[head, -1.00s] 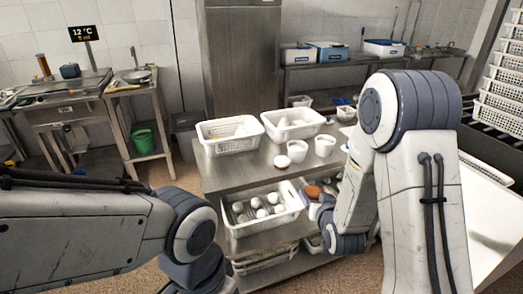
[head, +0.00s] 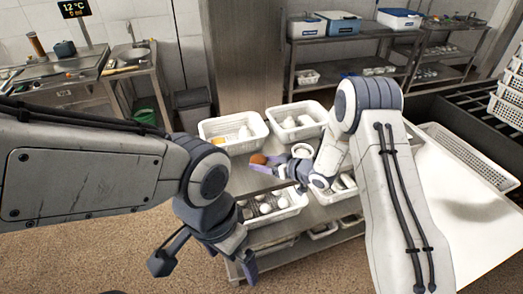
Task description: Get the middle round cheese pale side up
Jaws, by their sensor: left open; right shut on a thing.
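My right gripper (head: 267,164) is shut on a round orange-brown cheese (head: 258,158) and holds it in front of the table's white baskets. The cheese's brown side shows; its other side is hidden. Several pale round pieces (head: 265,207) lie in a white perforated basket (head: 292,210) on the shelf below, left of and under my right arm. Which cheese is the middle one I cannot tell. My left gripper (head: 205,267) is open and empty, low in front of the shelf unit, with its fingers wide apart.
Two white baskets stand on the steel table, a left one (head: 232,148) with white and yellow items and a right one (head: 297,134). A white cup (head: 302,150) stands near them. My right arm hides part of the table. Floor (head: 110,235) is open at left.

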